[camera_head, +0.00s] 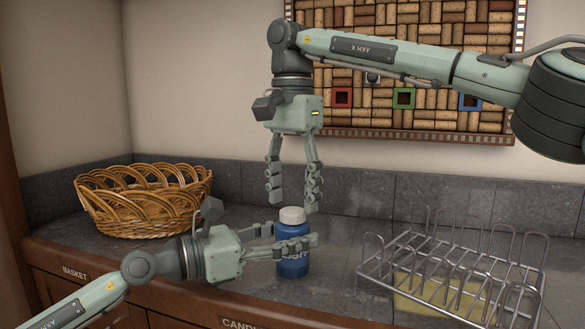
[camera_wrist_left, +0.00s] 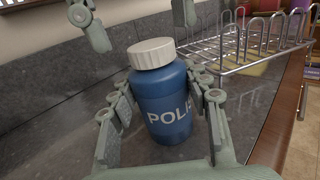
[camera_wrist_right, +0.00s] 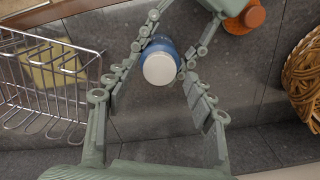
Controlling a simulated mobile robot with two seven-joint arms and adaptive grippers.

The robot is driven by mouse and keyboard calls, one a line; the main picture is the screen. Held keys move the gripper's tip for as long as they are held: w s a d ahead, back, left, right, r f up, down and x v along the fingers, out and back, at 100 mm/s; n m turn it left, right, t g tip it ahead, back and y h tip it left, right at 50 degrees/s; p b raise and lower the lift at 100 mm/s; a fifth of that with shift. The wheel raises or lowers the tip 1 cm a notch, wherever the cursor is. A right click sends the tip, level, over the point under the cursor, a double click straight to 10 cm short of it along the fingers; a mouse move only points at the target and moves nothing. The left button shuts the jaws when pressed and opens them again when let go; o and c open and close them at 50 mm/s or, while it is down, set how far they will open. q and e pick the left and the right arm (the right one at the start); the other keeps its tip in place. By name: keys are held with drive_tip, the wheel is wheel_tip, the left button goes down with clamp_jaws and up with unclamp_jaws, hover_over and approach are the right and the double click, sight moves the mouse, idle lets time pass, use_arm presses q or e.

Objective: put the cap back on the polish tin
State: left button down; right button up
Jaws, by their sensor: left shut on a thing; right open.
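The polish tin is a blue bottle (camera_head: 293,266) with white lettering, upright on the dark counter; it also shows in the left wrist view (camera_wrist_left: 163,95). A white ridged cap (camera_head: 292,215) sits on its top, also seen in the left wrist view (camera_wrist_left: 152,53) and from above in the right wrist view (camera_wrist_right: 159,68). I cannot tell whether it is tightened. My left gripper (camera_head: 294,240) is shut on the bottle's body from the left, a finger on each side. My right gripper (camera_head: 293,200) points down above the cap, fingers open and empty, apart from the cap.
A wicker basket (camera_head: 150,222) stands at the back left. A metal wire rack (camera_head: 452,262) stands to the right of the bottle, with a yellow item (camera_head: 440,292) in or under it. A cork board (camera_head: 400,104) hangs on the back wall.

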drive_tip(key=shift+f, duration=0.95)
